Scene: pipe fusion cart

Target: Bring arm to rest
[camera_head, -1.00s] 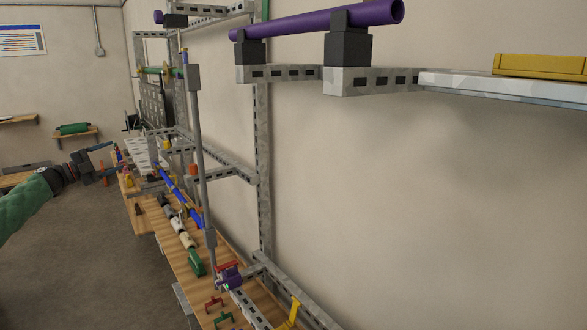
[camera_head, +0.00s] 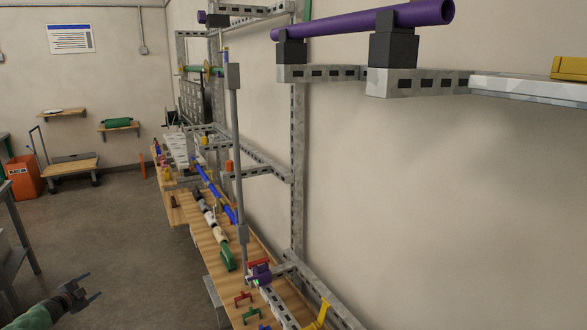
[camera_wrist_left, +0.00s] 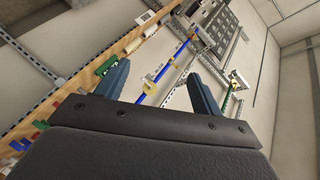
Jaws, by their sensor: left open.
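My left gripper (camera_head: 85,290) shows low at the left of the head view, at the end of my green arm, over the bare floor. Its two fingers are spread apart with nothing between them. In the left wrist view the open fingers (camera_wrist_left: 155,88) stand wide apart, with the workbench and wall frame well beyond them. The gripper touches nothing that I can see. My right gripper is in neither view.
A long wooden bench (camera_head: 225,275) with pipes and fittings runs along the wall. A purple pipe (camera_head: 365,20) rests on brackets above. A grey table (camera_head: 15,235) stands at the left edge. An orange bin (camera_head: 22,177) and a cart (camera_head: 72,168) are farther back. Open floor (camera_head: 125,225) lies between.

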